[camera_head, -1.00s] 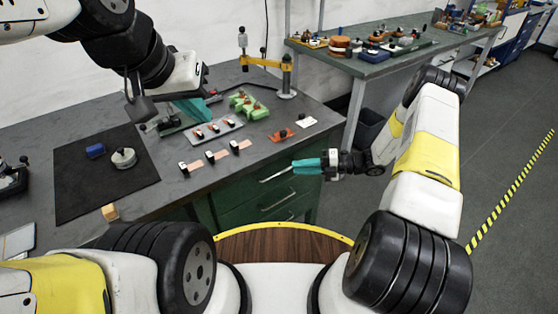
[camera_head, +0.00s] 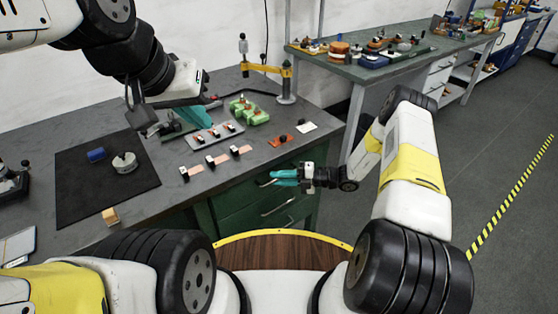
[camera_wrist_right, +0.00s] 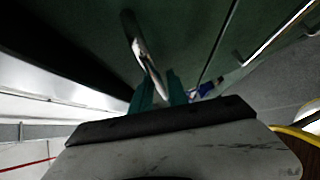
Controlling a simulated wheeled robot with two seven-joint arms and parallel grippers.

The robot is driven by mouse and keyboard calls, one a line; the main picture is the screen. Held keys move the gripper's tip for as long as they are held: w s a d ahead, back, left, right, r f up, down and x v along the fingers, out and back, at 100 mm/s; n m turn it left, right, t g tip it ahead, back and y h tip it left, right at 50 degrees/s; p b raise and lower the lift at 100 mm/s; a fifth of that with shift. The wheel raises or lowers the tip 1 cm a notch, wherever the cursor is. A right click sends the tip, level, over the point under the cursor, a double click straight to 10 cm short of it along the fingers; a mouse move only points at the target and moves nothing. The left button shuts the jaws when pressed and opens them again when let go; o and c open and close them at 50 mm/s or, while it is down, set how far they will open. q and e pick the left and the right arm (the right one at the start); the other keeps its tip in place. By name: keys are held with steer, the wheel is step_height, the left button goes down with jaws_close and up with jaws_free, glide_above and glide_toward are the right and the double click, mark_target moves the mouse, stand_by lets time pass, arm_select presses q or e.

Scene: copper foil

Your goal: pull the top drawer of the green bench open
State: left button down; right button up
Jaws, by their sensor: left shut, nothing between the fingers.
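The green bench has a top drawer (camera_head: 237,197) with a metal bar handle, its front looking flush with the bench. My right gripper (camera_head: 272,178) has teal fingers at this handle, covering most of it in the head view. In the right wrist view the bright handle (camera_wrist_right: 138,40) runs down to the gap between the two teal fingers (camera_wrist_right: 160,88). The fingers stand a small gap apart; whether they press on the bar is unclear. My left gripper (camera_head: 196,115) is shut and empty above the bench top, partly hidden by its own wrist.
A lower drawer handle (camera_head: 277,206) sits below. The bench top holds a black mat (camera_head: 90,190), a grey tray (camera_head: 215,137), green blocks (camera_head: 248,112) and small parts. A second bench (camera_head: 370,68) stands behind. The floor at right is clear.

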steer(key=shift+c, duration=0.2)
jaws_close()
stand_by(1.1)
